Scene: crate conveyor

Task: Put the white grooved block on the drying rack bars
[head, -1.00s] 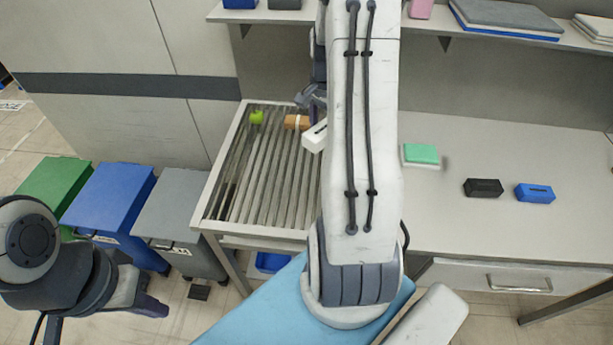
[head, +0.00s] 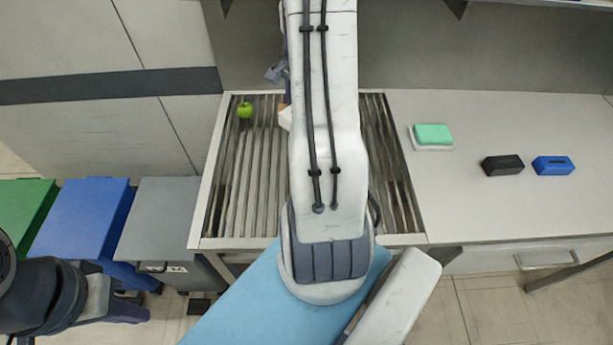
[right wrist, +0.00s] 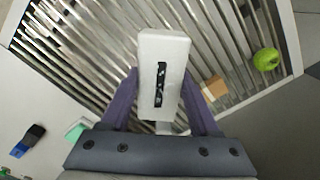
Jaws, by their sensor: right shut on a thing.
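The white grooved block (right wrist: 165,48) is held in my right gripper (right wrist: 160,72), shut on its sides in the right wrist view. Its dark groove faces the camera. The drying rack bars (right wrist: 105,45) lie behind it; I cannot tell whether it touches them. In the head view a small white part of the block (head: 285,117) shows over the rack (head: 211,243), left of my right arm, which hides the rest and most of the right gripper. My left gripper (head: 125,311) is low at the left edge, away from the rack; its fingers are unclear.
A green apple (head: 245,110) and a brown block (right wrist: 214,88) are on the rack. A green-and-white sponge (head: 432,135), a black block (head: 502,165) and a blue block (head: 553,166) lie on the counter (head: 470,220). Bins stand left. The rack's left bars are largely clear.

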